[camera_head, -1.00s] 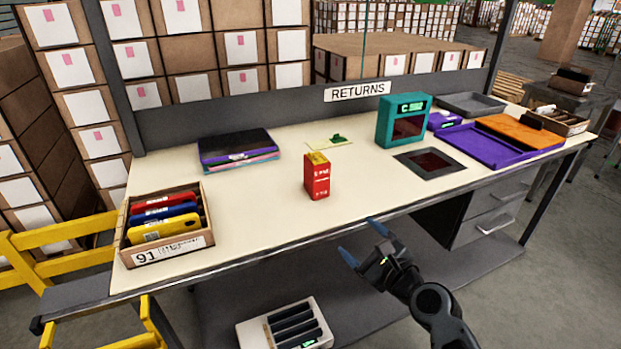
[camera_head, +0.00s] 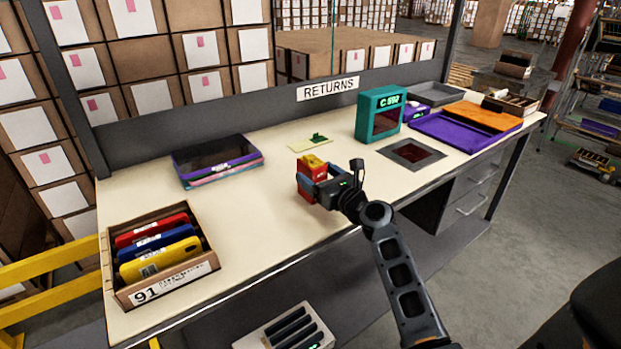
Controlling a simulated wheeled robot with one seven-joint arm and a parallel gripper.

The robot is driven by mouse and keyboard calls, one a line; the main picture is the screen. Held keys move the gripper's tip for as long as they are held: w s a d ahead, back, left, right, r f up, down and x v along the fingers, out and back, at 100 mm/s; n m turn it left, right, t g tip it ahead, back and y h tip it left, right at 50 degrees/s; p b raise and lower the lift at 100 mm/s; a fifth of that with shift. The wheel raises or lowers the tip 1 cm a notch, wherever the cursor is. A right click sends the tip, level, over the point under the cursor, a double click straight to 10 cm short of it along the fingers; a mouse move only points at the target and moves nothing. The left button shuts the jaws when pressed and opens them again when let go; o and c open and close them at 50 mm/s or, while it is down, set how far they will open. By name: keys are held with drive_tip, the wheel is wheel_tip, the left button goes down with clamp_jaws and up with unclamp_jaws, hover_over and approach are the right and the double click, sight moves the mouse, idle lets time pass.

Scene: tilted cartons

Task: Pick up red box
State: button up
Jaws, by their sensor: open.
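The red box (camera_head: 312,168) stands upright on the cream table, with a yellow top. My gripper (camera_head: 314,187) is at the box, its blue fingers around the lower part. One finger shows at the left side of the box and the other at its right. The jaws are open, and I cannot tell whether either finger touches the box. The gripper body hides the box's lower right part.
On the table (camera_head: 262,235) are a carton of coloured cases (camera_head: 180,285) at front left, stacked trays (camera_head: 217,163) at back left, a teal device (camera_head: 381,115) and a purple tray (camera_head: 455,138) at right. The tabletop left of the box is clear.

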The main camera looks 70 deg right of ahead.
drive_tip(key=shift+x, duration=1.6)
drive_tip(key=shift+d+r, duration=0.1)
drive_tip(key=shift+r, duration=0.05)
drive_tip(key=shift+s, duration=0.1)
drive_tip(key=c, duration=1.1)
drive_tip(key=shift+c, duration=0.2)
